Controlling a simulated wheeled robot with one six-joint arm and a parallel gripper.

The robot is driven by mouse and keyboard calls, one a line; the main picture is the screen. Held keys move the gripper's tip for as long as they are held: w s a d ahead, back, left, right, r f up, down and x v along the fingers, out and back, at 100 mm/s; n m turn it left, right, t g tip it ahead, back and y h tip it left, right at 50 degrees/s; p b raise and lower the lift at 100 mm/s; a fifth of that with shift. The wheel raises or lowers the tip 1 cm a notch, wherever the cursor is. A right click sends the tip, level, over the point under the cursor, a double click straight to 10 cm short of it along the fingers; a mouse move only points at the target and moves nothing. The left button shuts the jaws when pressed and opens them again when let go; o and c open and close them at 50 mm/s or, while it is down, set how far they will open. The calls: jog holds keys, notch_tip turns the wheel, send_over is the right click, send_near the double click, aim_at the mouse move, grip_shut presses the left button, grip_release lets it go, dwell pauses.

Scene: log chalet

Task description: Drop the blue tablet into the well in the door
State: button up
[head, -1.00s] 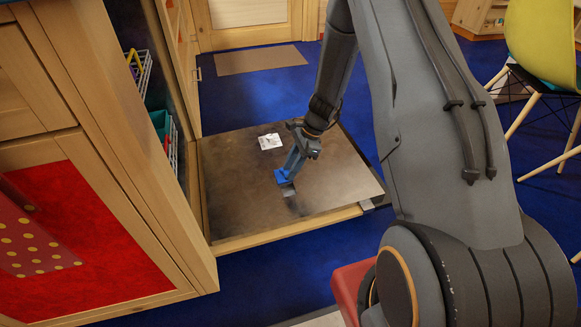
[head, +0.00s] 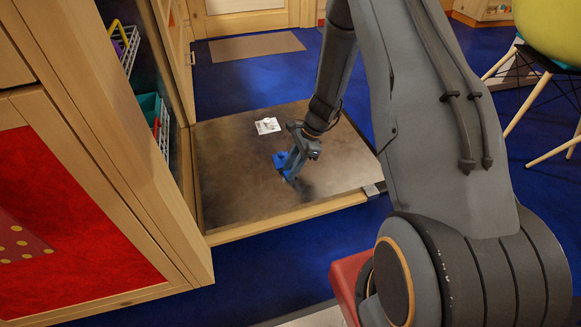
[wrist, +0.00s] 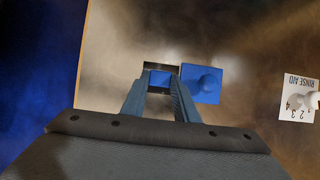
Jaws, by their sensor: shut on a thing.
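The door (head: 235,185) lies folded down and flat, with a brown, stained metal inner face. A small blue tablet (wrist: 160,78) sits between the fingertips of my gripper (wrist: 160,88) in the wrist view. My gripper also shows in the head view (head: 290,172), low over the middle of the door. The well's grey rim (wrist: 160,65) shows just beyond the fingertips, and the fingers and tablet hide most of its opening. I cannot tell the tablet's height over it. A blue square flap with a round bump (wrist: 203,83) is right beside the well.
A white rinse-aid label with a dial (wrist: 299,100) is on the door, right of the flap; it also shows in the head view (head: 267,126). A wooden cabinet (head: 150,180) and a wire rack (head: 160,120) stand at left. Blue floor surrounds the door.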

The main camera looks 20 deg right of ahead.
jog(key=o, duration=1)
jog(key=shift+o, duration=0.5)
jog(key=shift+p+v, duration=1.85)
jog(key=shift+v, duration=2.05)
jog(key=shift+a, duration=0.1)
